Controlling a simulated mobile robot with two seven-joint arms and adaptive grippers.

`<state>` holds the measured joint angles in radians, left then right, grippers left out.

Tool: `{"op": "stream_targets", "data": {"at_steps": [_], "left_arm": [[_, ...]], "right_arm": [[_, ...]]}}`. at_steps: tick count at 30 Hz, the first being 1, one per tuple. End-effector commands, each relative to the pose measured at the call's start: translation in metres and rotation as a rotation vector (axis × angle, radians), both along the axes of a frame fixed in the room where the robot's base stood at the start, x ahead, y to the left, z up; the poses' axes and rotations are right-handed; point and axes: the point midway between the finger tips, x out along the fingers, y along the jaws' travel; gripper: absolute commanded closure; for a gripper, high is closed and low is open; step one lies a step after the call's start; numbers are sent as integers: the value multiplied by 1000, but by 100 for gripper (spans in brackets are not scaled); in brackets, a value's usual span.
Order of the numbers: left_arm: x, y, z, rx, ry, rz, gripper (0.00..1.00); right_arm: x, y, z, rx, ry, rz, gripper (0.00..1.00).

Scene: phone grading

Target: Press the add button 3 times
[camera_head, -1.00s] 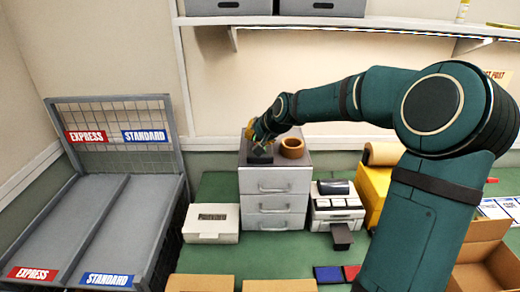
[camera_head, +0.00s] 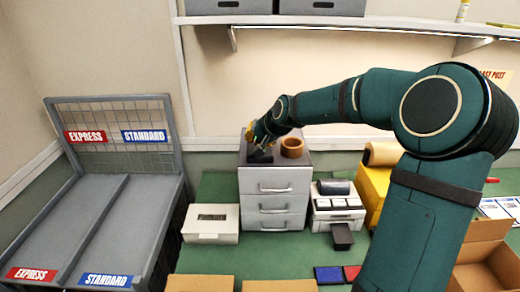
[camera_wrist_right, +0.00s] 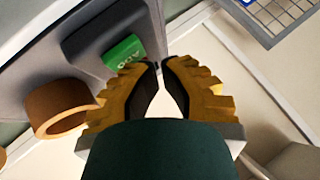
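The green add button (camera_wrist_right: 124,53), lettered "ADD", sits on a dark device (camera_wrist_right: 95,35) on top of the grey drawer cabinet (camera_head: 275,180). The dark device also shows in the head view (camera_head: 260,157), below my right gripper (camera_head: 249,132). In the wrist view the yellow fingers of my right gripper (camera_wrist_right: 160,66) have their tips almost together, with nothing between them. The button lies just left of the fingertips, partly behind the left finger. I cannot tell whether they touch. My left gripper is not in view.
A brown ring-shaped roll (camera_head: 292,147) stands beside the device on the cabinet. A white box (camera_head: 211,234) with a dark label and a white machine (camera_head: 337,215) flank the cabinet. A grey two-lane rack (camera_head: 130,200) stands left. A shelf (camera_head: 345,25) hangs above.

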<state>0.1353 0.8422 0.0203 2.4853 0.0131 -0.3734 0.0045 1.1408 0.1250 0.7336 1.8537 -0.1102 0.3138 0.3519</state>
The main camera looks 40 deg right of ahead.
Motion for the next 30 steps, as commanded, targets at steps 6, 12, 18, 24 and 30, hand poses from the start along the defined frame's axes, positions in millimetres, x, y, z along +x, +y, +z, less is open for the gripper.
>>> {"op": "stream_targets", "data": {"at_steps": [6, 12, 18, 24, 30], "left_arm": [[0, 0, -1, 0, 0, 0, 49], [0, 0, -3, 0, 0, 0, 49], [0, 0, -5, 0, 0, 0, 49], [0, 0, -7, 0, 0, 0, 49], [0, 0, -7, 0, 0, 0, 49]], "right_arm": [[0, 0, -2, 0, 0, 0, 100], [0, 0, -4, -1, 0, 1, 100], [0, 0, -6, 0, 1, 1, 100], [0, 0, -8, 0, 1, 1, 100], [0, 0, -10, 0, 1, 1, 100]]}}
